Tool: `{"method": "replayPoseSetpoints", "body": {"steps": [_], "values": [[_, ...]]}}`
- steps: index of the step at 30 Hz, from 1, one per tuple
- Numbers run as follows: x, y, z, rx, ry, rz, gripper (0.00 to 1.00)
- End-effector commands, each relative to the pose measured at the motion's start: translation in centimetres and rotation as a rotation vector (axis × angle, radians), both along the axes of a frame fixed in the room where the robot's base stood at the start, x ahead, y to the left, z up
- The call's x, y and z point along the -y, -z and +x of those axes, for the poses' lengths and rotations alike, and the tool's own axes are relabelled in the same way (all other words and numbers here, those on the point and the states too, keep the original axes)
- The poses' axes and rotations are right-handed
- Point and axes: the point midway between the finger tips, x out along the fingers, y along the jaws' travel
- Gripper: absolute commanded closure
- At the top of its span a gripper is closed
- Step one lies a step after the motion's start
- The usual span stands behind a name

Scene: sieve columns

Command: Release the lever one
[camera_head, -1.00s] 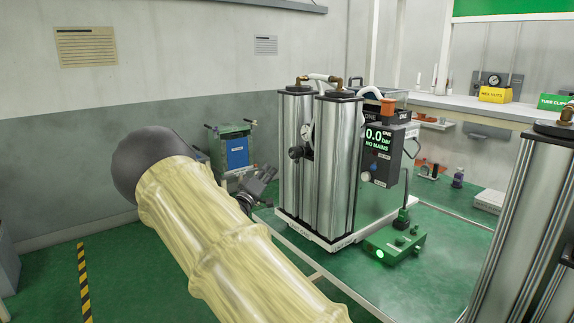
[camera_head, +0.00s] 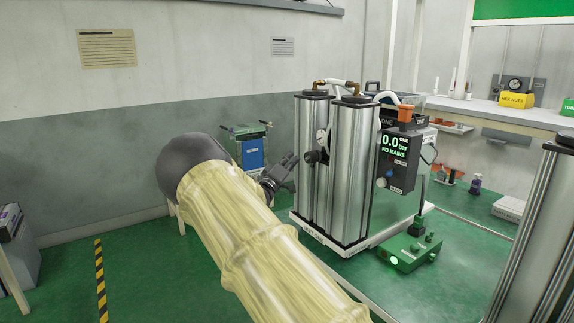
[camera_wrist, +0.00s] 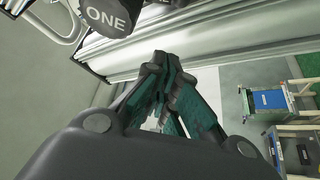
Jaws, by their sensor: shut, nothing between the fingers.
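The twin-column unit (camera_head: 350,180) labelled ONE stands right of my arm in the head view. A small black knob or handle (camera_head: 317,157) with a gauge above it sits on its front; I cannot tell whether this is lever one. My gripper (camera_head: 292,160) is just left of the columns, apart from the knob. In the wrist view my gripper's fingers (camera_wrist: 163,62) are together and empty. A dark rounded part marked ONE (camera_wrist: 108,18) shows at the top left there, beyond the fingertips and apart from them.
The unit's display (camera_head: 395,150) reads 0.0 bar, NO MAINS. A green box (camera_head: 410,250) with a lit green lamp and upright black post stands on the floor at right. A blue-fronted cart (camera_head: 250,152) stands behind my arm. Another column (camera_head: 535,240) is at the right edge.

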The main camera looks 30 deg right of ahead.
Motion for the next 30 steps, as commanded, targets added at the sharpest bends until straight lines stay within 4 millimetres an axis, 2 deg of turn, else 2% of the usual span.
{"method": "replayPoseSetpoints", "body": {"steps": [10, 21, 30], "values": [[3.4, -1.4, 1.7, 0.000, 0.001, -0.002, 1.00], [4.0, 0.8, -0.8, -0.001, 0.001, -0.002, 1.00], [4.1, 1.3, -1.3, 0.001, 0.001, -0.001, 1.00]]}}
